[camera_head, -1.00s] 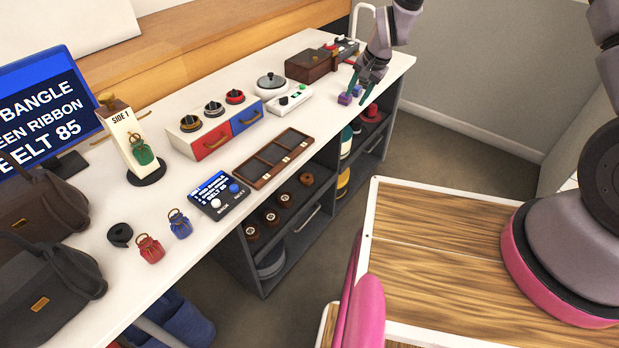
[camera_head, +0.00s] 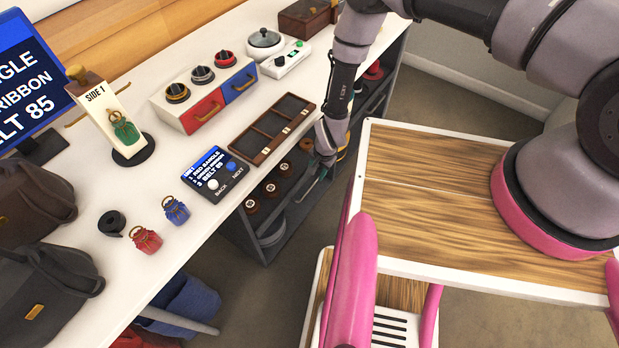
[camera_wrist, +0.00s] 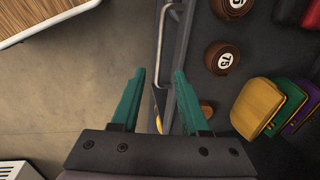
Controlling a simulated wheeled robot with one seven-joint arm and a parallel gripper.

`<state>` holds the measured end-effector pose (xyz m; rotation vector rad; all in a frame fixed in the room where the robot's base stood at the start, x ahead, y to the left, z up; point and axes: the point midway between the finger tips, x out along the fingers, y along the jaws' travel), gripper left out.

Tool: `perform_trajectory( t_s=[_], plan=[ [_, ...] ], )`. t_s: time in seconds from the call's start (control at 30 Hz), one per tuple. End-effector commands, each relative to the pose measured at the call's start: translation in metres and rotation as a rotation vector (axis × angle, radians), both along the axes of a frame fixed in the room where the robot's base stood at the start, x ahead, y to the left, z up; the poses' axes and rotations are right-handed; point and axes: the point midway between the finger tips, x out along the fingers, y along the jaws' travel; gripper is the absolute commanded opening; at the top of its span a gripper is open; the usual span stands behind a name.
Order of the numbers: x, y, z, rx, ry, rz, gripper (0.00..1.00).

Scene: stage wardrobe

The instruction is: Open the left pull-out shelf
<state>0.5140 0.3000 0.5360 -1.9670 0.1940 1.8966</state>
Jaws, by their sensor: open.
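The left pull-out shelf (camera_head: 270,212) is a dark grey tray under the white counter, holding several brown rolls. In the wrist view my gripper (camera_wrist: 160,75) is open, with green fingers on either side of the handle's line. I cannot tell whether the handle is at fingertip depth. Nothing is held.
In the wrist view, rolls marked 75 (camera_wrist: 222,58) and folded yellow, green and purple pieces (camera_wrist: 258,107) lie on the shelf. The counter (camera_head: 140,190) is above. Floor is clear in front of the shelf.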

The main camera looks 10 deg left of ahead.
Motion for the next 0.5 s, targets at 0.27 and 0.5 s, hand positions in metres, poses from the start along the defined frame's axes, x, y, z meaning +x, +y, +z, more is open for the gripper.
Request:
perform_trajectory(
  t_s=[0.27, 0.5],
  plan=[
    [0.003, 0.007, -0.049, -0.001, -0.001, 0.001, 0.45],
    [0.006, 0.015, -0.086, 0.000, 0.000, 0.001, 0.45]
  ],
)
